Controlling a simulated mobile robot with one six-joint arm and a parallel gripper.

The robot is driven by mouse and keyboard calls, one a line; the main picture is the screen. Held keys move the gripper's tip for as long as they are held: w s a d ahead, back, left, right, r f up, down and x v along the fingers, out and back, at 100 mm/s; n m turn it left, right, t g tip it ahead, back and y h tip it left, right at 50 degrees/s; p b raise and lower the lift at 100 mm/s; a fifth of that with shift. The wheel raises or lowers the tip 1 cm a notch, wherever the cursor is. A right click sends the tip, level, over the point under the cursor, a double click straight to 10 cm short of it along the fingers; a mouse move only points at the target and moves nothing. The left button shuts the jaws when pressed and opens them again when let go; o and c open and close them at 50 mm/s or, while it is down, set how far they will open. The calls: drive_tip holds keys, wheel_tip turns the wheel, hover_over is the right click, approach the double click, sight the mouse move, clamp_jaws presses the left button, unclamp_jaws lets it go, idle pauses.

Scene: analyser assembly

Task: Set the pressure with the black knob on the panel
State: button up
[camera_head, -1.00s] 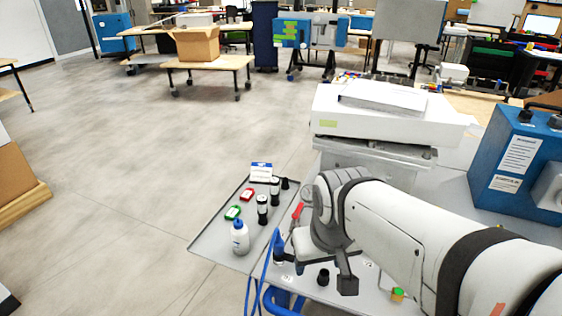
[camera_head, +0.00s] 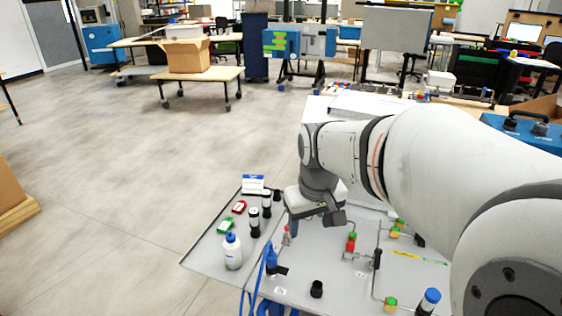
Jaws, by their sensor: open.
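A short black knob (camera_head: 316,289) stands upright on the light grey panel (camera_head: 340,300), near the front of the picture. A second, narrower black part (camera_head: 376,259) stands farther right among thin grey tubes. I cannot tell from this view which one sets the pressure. My gripper (camera_head: 316,222) is open, above the back left part of the panel, behind and apart from the short black knob. Nothing shows between its fingers. My arm hides the back and right of the panel.
A grey tray (camera_head: 208,258) at the left holds a white bottle (camera_head: 233,252), black cylinders, and red and green items. Blue hoses (camera_head: 262,270) run along the panel's left edge. Several green, red and yellow fittings (camera_head: 351,243) stand on the panel. A blue box (camera_head: 520,130) is behind my arm.

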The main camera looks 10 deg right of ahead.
drive_tip(key=w+d+f+n, duration=0.1)
drive_tip(key=w+d+f, duration=0.1)
drive_tip(key=w+d, duration=0.3)
drive_tip(key=w+d+f+n+g+p, duration=0.1)
drive_tip(key=w+d+f, duration=0.2)
drive_tip(key=w+d, duration=0.3)
drive_tip(key=w+d+f+n+g+p, duration=0.1)
drive_tip(key=w+d+f, duration=0.2)
drive_tip(key=w, duration=1.1)
drive_tip(key=shift+d+f+n, duration=0.15)
drive_tip(key=shift+d, duration=0.45)
drive_tip(key=shift+d+f+n, duration=0.1)
drive_tip(key=shift+d+n, duration=0.05)
drive_tip(key=shift+d, duration=0.45)
drive_tip(key=shift+w+d+f+p, duration=0.15)
drive_tip(key=shift+f+p, duration=0.2)
drive_tip(key=shift+f, duration=0.25)
wheel_tip(320, 180, down, 7)
drive_tip(key=shift+r+p, duration=0.1)
drive_tip(key=shift+p, duration=0.35)
